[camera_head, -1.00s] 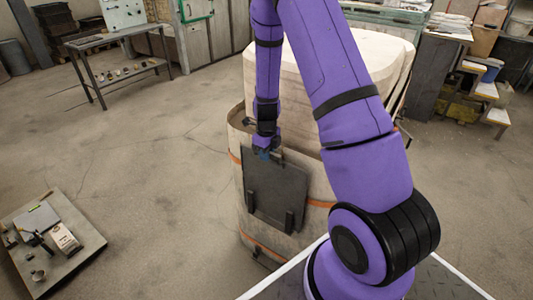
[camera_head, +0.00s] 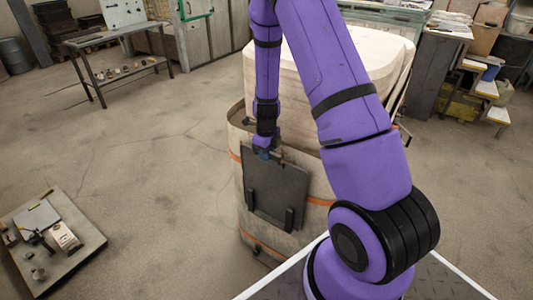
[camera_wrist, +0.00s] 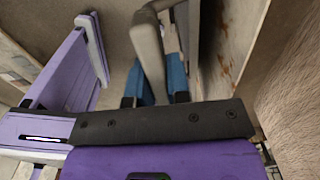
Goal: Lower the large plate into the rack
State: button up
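The large plate, a dark grey flat sheet (camera_head: 275,183), stands close to upright against the side of a big pale drum-like container. Two short dark brackets, perhaps the rack, show at its lower part, one at left (camera_head: 250,199) and one at right (camera_head: 289,218). My gripper (camera_head: 264,153) points down at the plate's top edge, its blue tips touching or nearly touching it. In the wrist view the blue fingers (camera_wrist: 158,82) flank a pale grey bar (camera_wrist: 150,55). The plate's back face is hidden.
The container (camera_head: 237,120) has orange bands and holds a large pale block (camera_head: 262,72). Its rough wall (camera_wrist: 235,45) is close at right in the wrist view. A low board with small items (camera_head: 75,262) is at lower left. Open floor (camera_head: 150,190) lies between.

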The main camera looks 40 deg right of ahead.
jog(key=o, duration=0.5)
notch_tip(320, 180, up, 11)
jog(key=shift+f, duration=0.1)
dwell(0.3)
dwell(0.4)
